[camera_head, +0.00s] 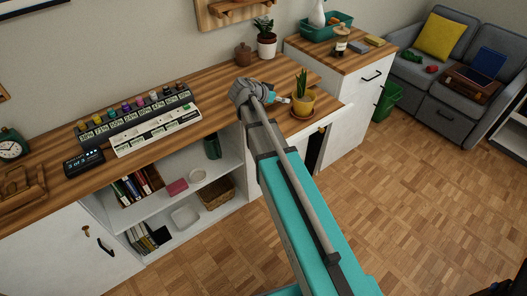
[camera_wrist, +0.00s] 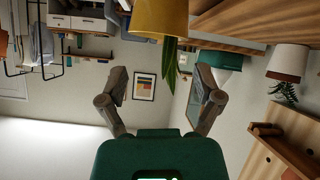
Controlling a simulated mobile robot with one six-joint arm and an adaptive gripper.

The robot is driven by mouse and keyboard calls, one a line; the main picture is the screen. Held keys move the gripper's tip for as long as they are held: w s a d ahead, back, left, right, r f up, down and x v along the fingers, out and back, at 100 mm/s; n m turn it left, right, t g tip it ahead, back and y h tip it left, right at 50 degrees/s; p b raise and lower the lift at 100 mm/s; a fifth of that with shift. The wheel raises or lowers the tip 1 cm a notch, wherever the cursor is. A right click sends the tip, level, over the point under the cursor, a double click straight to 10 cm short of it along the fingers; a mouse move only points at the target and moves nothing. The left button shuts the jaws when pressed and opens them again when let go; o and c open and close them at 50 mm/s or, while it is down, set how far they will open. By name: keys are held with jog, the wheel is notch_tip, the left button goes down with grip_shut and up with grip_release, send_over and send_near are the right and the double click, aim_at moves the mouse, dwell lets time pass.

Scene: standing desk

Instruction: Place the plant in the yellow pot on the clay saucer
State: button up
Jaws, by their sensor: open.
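The yellow pot (camera_head: 303,104) with its spiky green plant (camera_head: 302,83) stands upright near the front edge of the wooden desk. The clay saucer (camera_head: 302,117) shows directly under it, and the pot appears to rest on it. My gripper (camera_head: 282,99) is just left of the pot. The saucer is not visible in the wrist view.
A white pot (camera_head: 267,48) with a succulent and a brown lidded jar (camera_head: 243,54) stand at the desk's back. A paint rack (camera_head: 140,115) is to the left. A cabinet (camera_head: 345,60) with a teal tray adjoins on the right. Desk around the pot is mostly clear.

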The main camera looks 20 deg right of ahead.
jog(key=s+a+f+n+y, duration=0.1)
jog(key=s+f+n, duration=0.1)
jog(key=s, duration=0.2)
jog(key=s+a+f+n+g+y, duration=0.1)
jog(key=s+a+f+y, duration=0.1)
jog(key=s, duration=0.1)
jog(key=s+a+f+n+g+y, duration=0.1)
jog(key=s+a+f+n+y, duration=0.1)
jog(key=s, duration=0.2)
jog(key=shift+s+a+f+n, duration=0.2)
jog(key=shift+s+f+n, duration=0.1)
jog(key=shift+f, duration=0.05)
jog(key=s+a+f+n+g+y, duration=0.2)
jog(key=s+a+n+y, duration=0.4)
jog(key=s, duration=0.3)
jog(key=shift+s+a, duration=0.2)
jog(key=shift+a, duration=0.7)
